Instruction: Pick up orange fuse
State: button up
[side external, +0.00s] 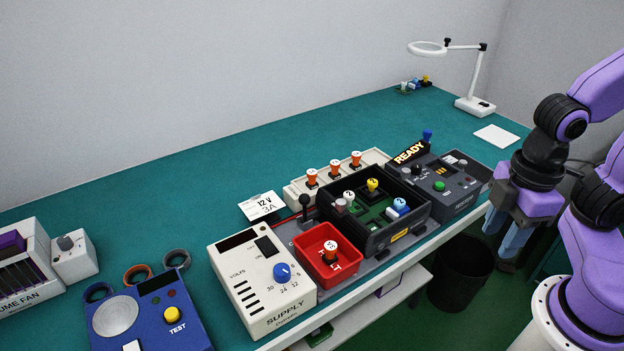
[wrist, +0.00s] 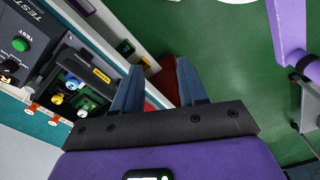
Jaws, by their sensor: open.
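Three stand in a row in a cream rack (side external: 298,190): a left one (side external: 312,177), a middle one (side external: 335,167) and a right one (side external: 356,160). Another orange fuse (side external: 331,250) stands in a red tray (side external: 306,240). In the wrist view, orange fuses (wrist: 31,108) show small at the left edge. My gripper (side external: 503,238) hangs off the bench's right front edge, fingers pointing down, away from all fuses. In the wrist view my gripper (wrist: 160,66) is open with nothing between its fingers.
A black open box (side external: 372,240) with yellow, blue and white-capped parts stands between the red tray and the tester (side external: 455,195). A cream supply unit (side external: 262,280) stands left of the tray. A black bin (side external: 462,275) is on the floor. The back of the bench is mostly clear.

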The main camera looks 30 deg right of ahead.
jog(key=w+a+r+n, duration=0.1)
jog(key=w+a+r, duration=0.2)
jog(key=w+a, duration=0.55)
jog(key=n, duration=0.4)
send_over(312, 172)
jog(key=f, duration=1.1)
jog(key=shift+s+a+f, duration=0.1)
jog(key=shift+a+f, duration=0.05)
jog(key=shift+a, duration=0.05)
jog(key=shift+d+f, duration=0.15)
jog(key=shift+f, duration=1.2)
jog(key=shift+d+f, duration=0.1)
jog(key=shift+f, duration=1.2)
grip_shut()
